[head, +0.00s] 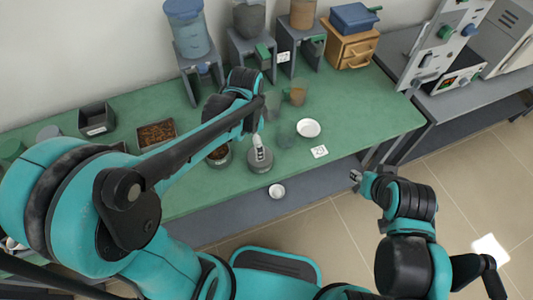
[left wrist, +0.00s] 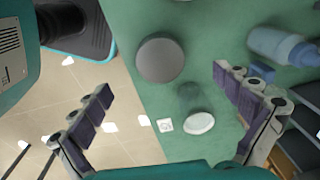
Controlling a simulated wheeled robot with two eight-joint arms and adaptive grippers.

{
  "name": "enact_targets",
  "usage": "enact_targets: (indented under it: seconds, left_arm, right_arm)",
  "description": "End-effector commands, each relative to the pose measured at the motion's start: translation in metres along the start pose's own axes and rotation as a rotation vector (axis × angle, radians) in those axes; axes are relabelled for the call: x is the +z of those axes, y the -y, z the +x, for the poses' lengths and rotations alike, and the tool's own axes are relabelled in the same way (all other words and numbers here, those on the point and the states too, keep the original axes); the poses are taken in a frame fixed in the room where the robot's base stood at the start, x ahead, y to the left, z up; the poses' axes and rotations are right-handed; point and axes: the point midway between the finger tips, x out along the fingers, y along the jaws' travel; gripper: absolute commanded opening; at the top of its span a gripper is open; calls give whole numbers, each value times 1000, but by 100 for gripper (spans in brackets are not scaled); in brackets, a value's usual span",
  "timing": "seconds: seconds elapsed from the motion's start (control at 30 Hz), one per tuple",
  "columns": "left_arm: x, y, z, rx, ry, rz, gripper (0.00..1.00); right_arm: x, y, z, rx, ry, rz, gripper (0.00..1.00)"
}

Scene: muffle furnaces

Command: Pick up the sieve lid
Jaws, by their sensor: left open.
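A round dark grey disc, which looks like the sieve lid (head: 262,165), lies on top of a low round body near the green bench's front edge. It also shows in the left wrist view (left wrist: 160,60) as a plain disc. My left gripper (left wrist: 163,80) is open, its two fingers spread either side of the disc, with nothing between them. In the head view a pale finger (head: 259,150) shows over the disc and the forearm hides the rest. My right gripper (head: 355,179) is off the bench's front side, away from the disc; its jaws are too small to read.
A clear beaker (head: 285,136), a white dish (head: 308,128) and a number card (head: 320,152) stand right of the disc. A bowl with dark contents (head: 218,154) is close on its left. Stands line the back.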

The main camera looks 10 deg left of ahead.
Motion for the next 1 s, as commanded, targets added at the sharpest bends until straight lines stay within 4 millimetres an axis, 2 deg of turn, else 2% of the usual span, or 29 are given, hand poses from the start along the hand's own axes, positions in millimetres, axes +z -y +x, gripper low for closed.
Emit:
enact_targets:
  seconds: [0.03,0.23,0.57,0.8,1.0]
  left_arm:
    - [-4,2,8,18,13,39,100]
    - [-8,4,25,54,35,120,100]
    - [-7,1,59,53,35,120,100]
    - [-6,-2,95,53,35,118,100]
    - [-6,-3,97,53,35,118,100]
  right_arm:
    - [1,0,1,0,0,0,40]
    - [2,0,3,0,0,0,40]
    - [12,0,17,0,0,0,40]
    - [24,0,33,0,0,0,40]
    - [23,0,32,0,0,0,40]
